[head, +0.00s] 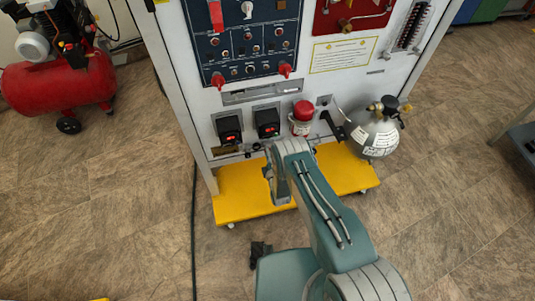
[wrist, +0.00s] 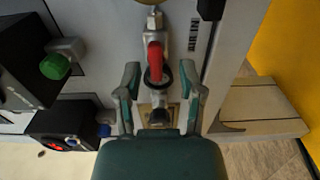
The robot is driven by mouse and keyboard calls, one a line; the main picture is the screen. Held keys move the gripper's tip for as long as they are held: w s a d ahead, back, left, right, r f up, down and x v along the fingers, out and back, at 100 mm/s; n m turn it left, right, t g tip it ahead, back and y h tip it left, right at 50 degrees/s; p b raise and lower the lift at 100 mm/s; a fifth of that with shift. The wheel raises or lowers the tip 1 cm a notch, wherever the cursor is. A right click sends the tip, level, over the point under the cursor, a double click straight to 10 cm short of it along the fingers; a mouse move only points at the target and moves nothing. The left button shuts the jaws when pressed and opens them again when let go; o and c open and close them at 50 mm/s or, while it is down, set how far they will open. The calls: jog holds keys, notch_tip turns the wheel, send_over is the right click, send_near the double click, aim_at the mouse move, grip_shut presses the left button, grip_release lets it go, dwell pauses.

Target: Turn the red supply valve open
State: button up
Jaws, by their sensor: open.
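In the wrist view a valve with a red handle (wrist: 155,62) sits on a silver fitting, with a dark ring at the handle's lower end. My gripper (wrist: 161,78) is open, with one finger on each side of the red handle. Gaps show between the fingers and the handle, so it is not gripped. Depth to the handle is hard to judge. In the head view my arm reaches to the lower part of the panel, and I cannot make out the fingertips or this valve there.
A green knob (wrist: 54,67) and a black box with a red light (wrist: 65,140) are left of my gripper. In the head view a grey gas cylinder (head: 374,138) stands right of my arm, a yellow base (head: 235,195) lies below, and a red compressor (head: 60,82) stands left.

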jog(key=shift+d, duration=0.1)
jog(key=v, duration=1.2)
